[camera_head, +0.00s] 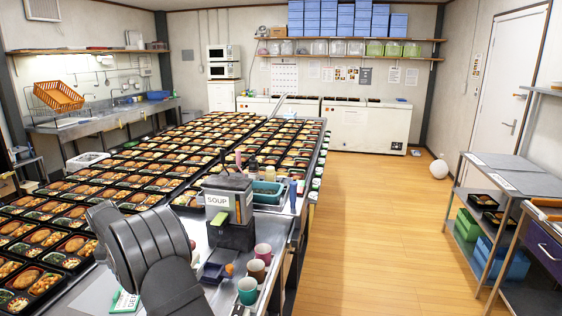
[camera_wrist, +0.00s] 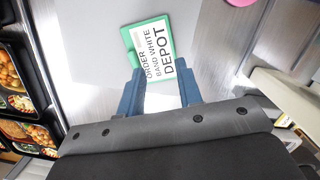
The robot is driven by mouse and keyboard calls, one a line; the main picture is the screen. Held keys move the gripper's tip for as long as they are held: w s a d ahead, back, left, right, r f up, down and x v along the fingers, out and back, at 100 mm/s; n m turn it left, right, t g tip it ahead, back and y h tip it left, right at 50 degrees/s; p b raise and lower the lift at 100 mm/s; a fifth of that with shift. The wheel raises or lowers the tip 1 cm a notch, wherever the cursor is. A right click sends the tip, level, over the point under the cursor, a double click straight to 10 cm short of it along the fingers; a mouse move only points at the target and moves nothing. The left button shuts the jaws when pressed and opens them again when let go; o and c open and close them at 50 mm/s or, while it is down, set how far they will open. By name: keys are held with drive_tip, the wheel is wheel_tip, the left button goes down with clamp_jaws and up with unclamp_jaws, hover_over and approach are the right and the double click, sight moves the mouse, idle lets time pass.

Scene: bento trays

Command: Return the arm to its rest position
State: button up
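My gripper (camera_wrist: 160,84) shows in the wrist view with its two blue fingers apart and nothing clearly held between them. It points down toward the grey metal counter (camera_wrist: 90,50). A green-edged card (camera_wrist: 148,48) printed "ORDER BAND WHITE DEPOT" lies just beyond the fingertips; I cannot tell the height of the fingers above it. In the head view my dark arm fills the lower left foreground and hides the fingers. The card (camera_head: 124,301) partly shows there beside my arm.
A red cup (camera_head: 263,252), a brown cup (camera_head: 256,270) and a teal cup (camera_head: 247,290) stand near the counter's right edge. Filled bento trays (camera_head: 40,238) crowd the left. The wooden floor (camera_head: 390,230) is open.

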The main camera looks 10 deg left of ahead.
drive_tip(key=w+d+r, duration=0.3)
drive_tip(key=d+r, duration=0.1)
drive_tip(key=d, duration=0.2)
drive_tip(key=s+f+m, duration=0.1)
drive_tip(key=s+f, duration=0.1)
drive_tip(key=s+f+m, duration=0.2)
drive_tip(key=f, duration=0.1)
drive_tip(key=s+d+f+m, duration=0.1)
drive_tip(key=s+f, duration=0.2)
drive_tip(key=shift+f+h, duration=0.1)
drive_tip(key=shift+h, duration=0.2)
drive_tip(key=shift+f, duration=0.35)
